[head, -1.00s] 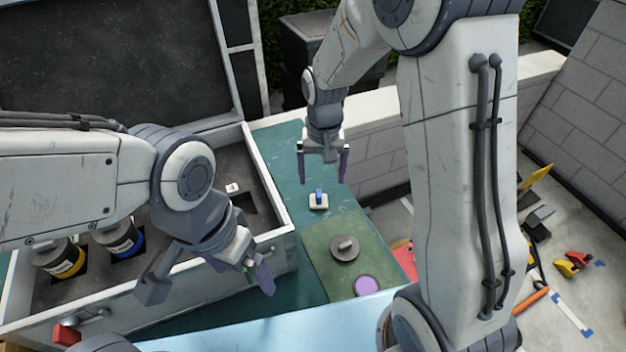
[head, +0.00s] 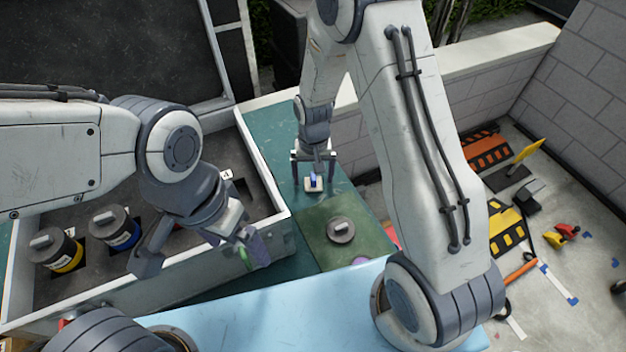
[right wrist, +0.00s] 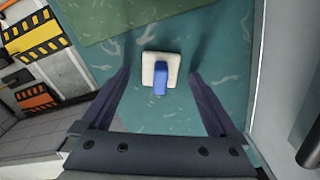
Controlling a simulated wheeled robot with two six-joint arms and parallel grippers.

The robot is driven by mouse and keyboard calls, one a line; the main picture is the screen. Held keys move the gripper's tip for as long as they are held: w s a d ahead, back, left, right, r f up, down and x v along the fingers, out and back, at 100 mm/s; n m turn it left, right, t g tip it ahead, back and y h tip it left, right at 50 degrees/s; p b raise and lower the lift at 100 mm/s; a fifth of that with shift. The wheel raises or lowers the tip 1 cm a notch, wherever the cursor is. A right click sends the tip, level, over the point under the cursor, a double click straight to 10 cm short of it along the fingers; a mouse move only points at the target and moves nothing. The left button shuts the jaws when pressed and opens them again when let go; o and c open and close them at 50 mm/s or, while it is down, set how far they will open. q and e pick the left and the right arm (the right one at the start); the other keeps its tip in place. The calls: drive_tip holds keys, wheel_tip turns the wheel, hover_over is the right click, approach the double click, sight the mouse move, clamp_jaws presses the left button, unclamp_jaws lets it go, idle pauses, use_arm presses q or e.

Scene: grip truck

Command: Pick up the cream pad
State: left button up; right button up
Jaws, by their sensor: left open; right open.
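The cream pad (head: 313,188) is a small square block with a blue handle on top. It lies on the teal surface, behind the green mat in the head view. It also shows in the right wrist view (right wrist: 149,69), where the blue handle (right wrist: 160,82) points toward my gripper. My right gripper (head: 313,185) is open above the pad, its fingers on either side. In the right wrist view the pad lies near the far end of the gap between the fingertips. My left gripper (head: 205,262) is open and empty above the crate's front edge.
The green mat (head: 318,243) carries a grey knobbed disc (head: 341,230) and a partly hidden purple disc (head: 360,261). The grey crate (head: 273,236) holds dark canisters (head: 57,250). A low block wall (head: 365,138) stands behind my right arm.

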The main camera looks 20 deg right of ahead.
sight(313, 175)
drive_tip(key=shift+f, duration=0.1)
drive_tip(key=shift+c, duration=0.3)
clamp_jaws()
drive_tip(key=shift+r+p, duration=0.45)
drive_tip(key=shift+r, duration=0.1)
wheel_tip(313, 175, up, 4)
drive_tip(key=p, duration=0.3)
drive_tip(key=shift+f, duration=0.1)
drive_tip(key=s+d+r+p, duration=0.5)
drive_tip(key=s+d+r, duration=0.1)
drive_tip(key=d, duration=0.4)
drive_tip(key=shift+s, duration=0.15)
